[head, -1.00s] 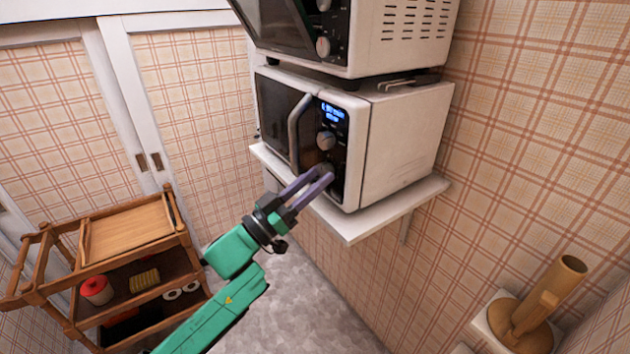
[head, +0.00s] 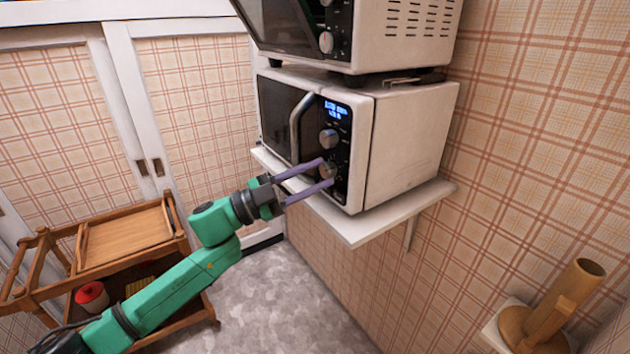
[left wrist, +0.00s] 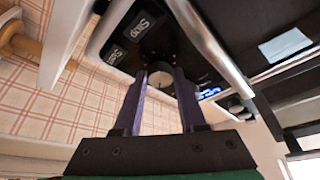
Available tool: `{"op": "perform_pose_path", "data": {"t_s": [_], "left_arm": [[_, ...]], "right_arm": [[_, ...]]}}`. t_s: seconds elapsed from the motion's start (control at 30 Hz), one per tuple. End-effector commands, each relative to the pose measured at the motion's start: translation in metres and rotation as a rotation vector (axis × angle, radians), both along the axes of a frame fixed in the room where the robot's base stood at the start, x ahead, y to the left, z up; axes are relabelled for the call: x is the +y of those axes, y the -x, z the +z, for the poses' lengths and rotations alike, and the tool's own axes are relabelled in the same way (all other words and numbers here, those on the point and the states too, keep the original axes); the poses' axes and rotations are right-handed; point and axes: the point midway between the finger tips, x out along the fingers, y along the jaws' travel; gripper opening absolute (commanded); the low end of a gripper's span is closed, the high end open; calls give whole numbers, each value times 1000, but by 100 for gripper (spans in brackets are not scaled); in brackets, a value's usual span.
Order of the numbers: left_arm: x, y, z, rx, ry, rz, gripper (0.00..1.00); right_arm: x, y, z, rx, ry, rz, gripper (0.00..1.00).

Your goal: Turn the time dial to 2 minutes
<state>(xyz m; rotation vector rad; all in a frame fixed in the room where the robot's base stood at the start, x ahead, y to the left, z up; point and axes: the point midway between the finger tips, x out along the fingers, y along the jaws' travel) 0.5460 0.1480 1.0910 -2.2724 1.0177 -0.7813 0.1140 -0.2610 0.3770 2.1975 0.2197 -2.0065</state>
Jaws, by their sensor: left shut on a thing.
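The lower microwave (head: 415,140) is white with a black control panel, a lit blue display (head: 335,110) and two round dials. The upper dial (head: 328,138) is untouched. My left gripper (head: 327,171) has its two purple fingers on either side of the lower dial (head: 328,169) and is shut on it. In the left wrist view the lower dial (left wrist: 160,79) sits between the tips of my left gripper (left wrist: 161,76), above buttons marked Stop and Start. The display text is too small to read surely. My right gripper is not in view.
The microwave stands on a white wall shelf (head: 385,222), with another oven (head: 400,35) above it. Its door handle (head: 297,125) curves close to the left of the dials. A wooden trolley (head: 125,235) stands at lower left, and a wooden holder (head: 545,310) at lower right.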

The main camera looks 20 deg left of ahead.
Motion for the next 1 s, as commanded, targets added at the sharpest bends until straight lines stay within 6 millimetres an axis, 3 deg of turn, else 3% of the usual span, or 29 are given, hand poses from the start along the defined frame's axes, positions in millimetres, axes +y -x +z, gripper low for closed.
{"op": "perform_pose_path", "data": {"t_s": [1.0], "left_arm": [[3, -3, 12, -601, -726, 0, 0]], "right_arm": [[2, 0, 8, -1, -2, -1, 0]]}}
